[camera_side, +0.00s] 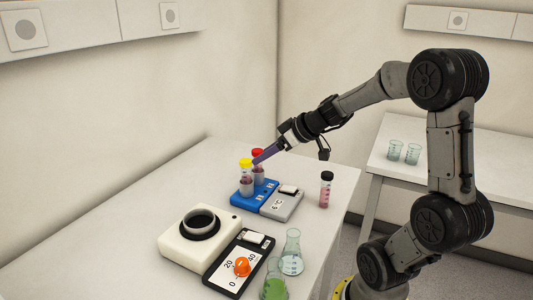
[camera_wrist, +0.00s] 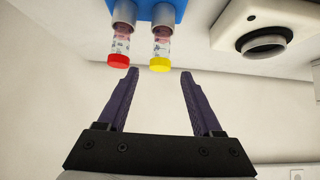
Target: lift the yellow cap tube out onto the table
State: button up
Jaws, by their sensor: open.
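The yellow cap tube (camera_side: 246,176) stands upright in the blue rack (camera_side: 246,196) on the table. In the wrist view the yellow cap tube (camera_wrist: 160,48) lies ahead of the gap between the fingers. A red cap tube (camera_side: 258,165) stands beside it in the same rack, and in the wrist view the red cap tube (camera_wrist: 120,45) is to the left, near the left fingertip. My gripper (camera_side: 258,160) is at cap height by the tubes. In the wrist view my gripper (camera_wrist: 158,71) is open and empty, with both purple fingers apart.
A grey block (camera_side: 283,203) adjoins the rack. A black-capped tube (camera_side: 326,190) stands to its right. A white device (camera_side: 199,236), a scale with an orange knob (camera_side: 242,267) and flasks (camera_side: 291,255) are nearer the camera. The table is clear at left.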

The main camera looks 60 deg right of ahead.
aim_at(246, 166)
jog(key=shift+x, duration=4.4)
grip_shut()
